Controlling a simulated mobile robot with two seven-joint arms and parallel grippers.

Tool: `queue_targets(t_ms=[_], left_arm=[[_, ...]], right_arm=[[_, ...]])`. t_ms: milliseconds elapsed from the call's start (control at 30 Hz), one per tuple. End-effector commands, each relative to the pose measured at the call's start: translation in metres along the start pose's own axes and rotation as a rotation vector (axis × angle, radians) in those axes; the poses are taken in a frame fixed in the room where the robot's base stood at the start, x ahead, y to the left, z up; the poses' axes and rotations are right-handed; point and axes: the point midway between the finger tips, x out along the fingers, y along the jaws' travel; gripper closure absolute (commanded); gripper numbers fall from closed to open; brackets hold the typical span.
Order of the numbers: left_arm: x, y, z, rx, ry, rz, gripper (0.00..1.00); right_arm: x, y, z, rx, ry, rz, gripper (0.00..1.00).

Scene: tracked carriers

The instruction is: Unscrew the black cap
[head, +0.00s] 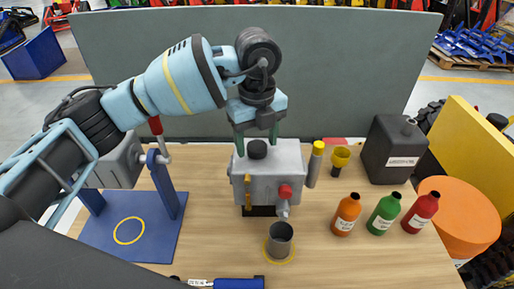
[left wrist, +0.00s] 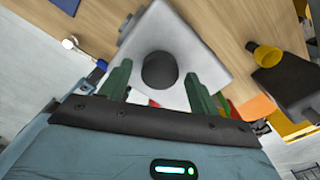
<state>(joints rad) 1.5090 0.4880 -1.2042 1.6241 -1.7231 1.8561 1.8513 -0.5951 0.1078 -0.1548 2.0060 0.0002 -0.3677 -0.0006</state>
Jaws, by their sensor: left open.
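The black cap (head: 257,149) sits on top of a grey metal tank (head: 287,160) in the middle of the table. In the left wrist view the cap (left wrist: 160,71) shows as a dark round knob on the tank's pale top (left wrist: 185,40). My left gripper (head: 256,146) points down over the tank, its green fingers apart on either side of the cap. In the left wrist view the fingers (left wrist: 159,80) are open, with visible gaps to the cap. I cannot tell whether the fingertips reach down to cap height. My right gripper does not show.
Orange (head: 346,214), green (head: 384,213) and red (head: 421,212) bottles stand at right, before a black canister (head: 392,150). A metal cup (head: 280,240) stands before the tank. A blue stand (head: 128,228) is at left. A yellow funnel (head: 340,158) and grey tube (head: 314,165) stand right of the tank.

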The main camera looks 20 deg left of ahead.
Motion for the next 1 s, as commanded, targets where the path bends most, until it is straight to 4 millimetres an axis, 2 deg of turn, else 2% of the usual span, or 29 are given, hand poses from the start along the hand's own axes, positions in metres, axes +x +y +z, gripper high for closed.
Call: queue_targets(t_ms=[500, 633, 867, 1000], left_arm=[[0.001, 0.0, 0.0, 0.591, 0.002, 0.001, 0.38], [0.001, 0.0, 0.0, 0.672, 0.001, 0.0, 0.38], [0.0, 0.0, 0.0, 0.707, 0.0, 0.0, 0.38], [0.001, 0.0, 0.001, 0.839, 0.001, 0.0, 0.38]], right_arm=[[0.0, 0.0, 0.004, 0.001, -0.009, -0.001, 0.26], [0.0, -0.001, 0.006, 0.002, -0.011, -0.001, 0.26], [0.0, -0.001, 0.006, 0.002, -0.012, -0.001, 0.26], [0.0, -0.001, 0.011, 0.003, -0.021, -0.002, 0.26]])
